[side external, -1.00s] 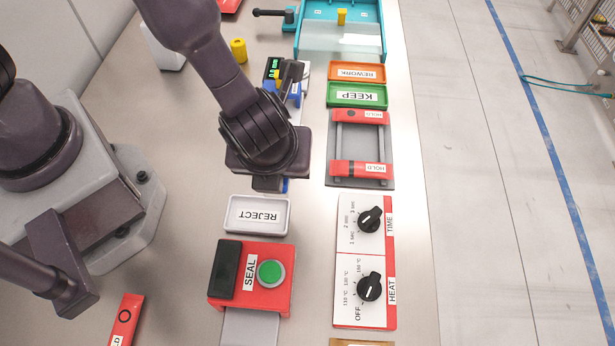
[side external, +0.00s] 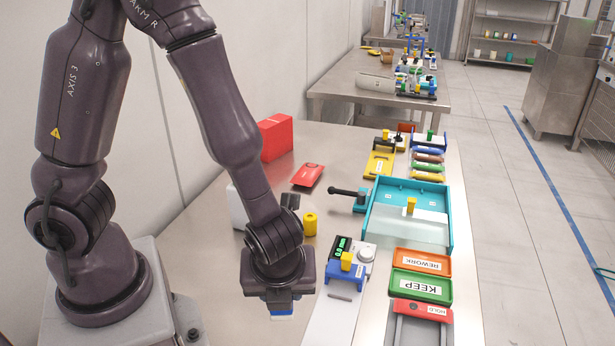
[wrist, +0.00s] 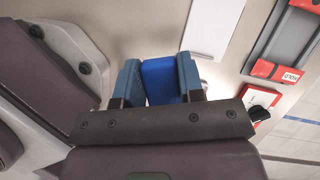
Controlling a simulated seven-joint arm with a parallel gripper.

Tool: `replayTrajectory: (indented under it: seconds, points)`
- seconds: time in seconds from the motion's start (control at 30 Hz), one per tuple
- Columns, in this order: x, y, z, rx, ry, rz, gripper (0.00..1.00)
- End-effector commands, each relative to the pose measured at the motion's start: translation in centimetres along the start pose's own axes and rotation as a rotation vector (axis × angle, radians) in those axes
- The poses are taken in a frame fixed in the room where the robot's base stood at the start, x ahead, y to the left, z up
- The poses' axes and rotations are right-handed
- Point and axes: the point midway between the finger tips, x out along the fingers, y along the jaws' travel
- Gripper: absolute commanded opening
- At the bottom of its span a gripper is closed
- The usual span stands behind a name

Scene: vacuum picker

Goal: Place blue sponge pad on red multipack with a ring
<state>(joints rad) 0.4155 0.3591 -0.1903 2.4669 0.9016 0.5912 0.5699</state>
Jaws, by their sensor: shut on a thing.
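My gripper (side external: 282,306) is low over the table in the side view, left of the scale. In the wrist view its two fingers (wrist: 160,85) are shut on the blue sponge pad (wrist: 160,78). Only a sliver of blue shows under the gripper in the side view; the rest is hidden. A red pack (side external: 308,176) lies flat at the back left of the table; its small dark mark is too small to read as a ring.
The scale (side external: 345,262) carries a blue holder with a yellow block. A yellow cylinder (side external: 310,224) and a red box (side external: 275,137) stand behind my gripper. A green KEEP tray (side external: 420,287), orange REWORK tray (side external: 421,262) and teal tray (side external: 409,213) line the right side.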

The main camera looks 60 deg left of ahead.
Motion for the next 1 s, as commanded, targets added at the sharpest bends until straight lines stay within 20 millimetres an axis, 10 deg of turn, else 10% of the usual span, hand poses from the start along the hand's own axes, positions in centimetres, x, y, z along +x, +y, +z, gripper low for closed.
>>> replayTrajectory:
  seconds: [0.4, 0.8, 1.0]
  points:
    - [7.0, -3.2, 14.9, -0.318, 0.0, 0.128, 0.13]
    - [12.5, 1.2, 33.4, -0.206, -0.004, 0.077, 0.13]
    - [12.6, 1.6, 38.1, -0.007, -0.003, -0.005, 0.13]
